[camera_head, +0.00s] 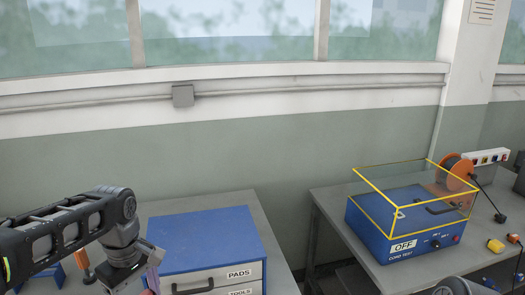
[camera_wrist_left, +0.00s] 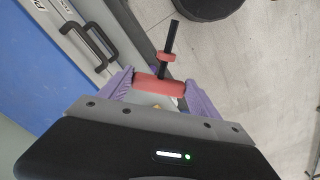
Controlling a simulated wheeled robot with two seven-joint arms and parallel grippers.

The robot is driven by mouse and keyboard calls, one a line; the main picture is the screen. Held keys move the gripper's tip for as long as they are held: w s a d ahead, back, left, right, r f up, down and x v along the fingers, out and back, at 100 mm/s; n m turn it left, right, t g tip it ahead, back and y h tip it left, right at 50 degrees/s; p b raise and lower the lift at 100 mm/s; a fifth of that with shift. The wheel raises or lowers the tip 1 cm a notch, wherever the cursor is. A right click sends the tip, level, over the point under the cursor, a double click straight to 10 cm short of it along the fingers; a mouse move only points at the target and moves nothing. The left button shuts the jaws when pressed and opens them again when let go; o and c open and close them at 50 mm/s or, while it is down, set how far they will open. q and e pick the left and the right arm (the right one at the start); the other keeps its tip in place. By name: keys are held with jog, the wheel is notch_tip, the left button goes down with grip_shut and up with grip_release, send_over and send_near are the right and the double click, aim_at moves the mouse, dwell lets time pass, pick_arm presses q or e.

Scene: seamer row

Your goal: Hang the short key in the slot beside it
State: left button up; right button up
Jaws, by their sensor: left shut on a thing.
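My left gripper shows in the left wrist view (camera_wrist_left: 158,88) with its purple fingers shut on the red grip of a key (camera_wrist_left: 160,84). The key has a black shaft with a red collar, pointing away from the gripper over the grey floor. In the head view my left gripper (camera_head: 151,280) is at the bottom edge, in front of the blue drawer cabinet; the key is mostly out of frame there. I cannot make out the slot in either view. My right gripper is not in view.
The blue cabinet (camera_head: 207,238) has drawers labelled PADS and TOOLS; its black handles are close to my left gripper in the wrist view. On the right bench stand a blue cord test box (camera_head: 370,232) marked OFF, a yellow-edged guard (camera_head: 381,182) and an orange reel (camera_head: 459,172).

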pick_arm(q)
jog(key=w+d+f+m+b, duration=0.1)
jog(key=w+d+f+m, duration=0.7)
jog(key=f+m, duration=0.3)
jog(key=shift+d+f+m+b, duration=0.3)
jog(key=shift+d+f+m, duration=0.1)
jog(key=shift+d+m, duration=0.35)
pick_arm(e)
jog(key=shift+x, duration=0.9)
pick_arm(q)
jog(key=shift+a, duration=0.1)
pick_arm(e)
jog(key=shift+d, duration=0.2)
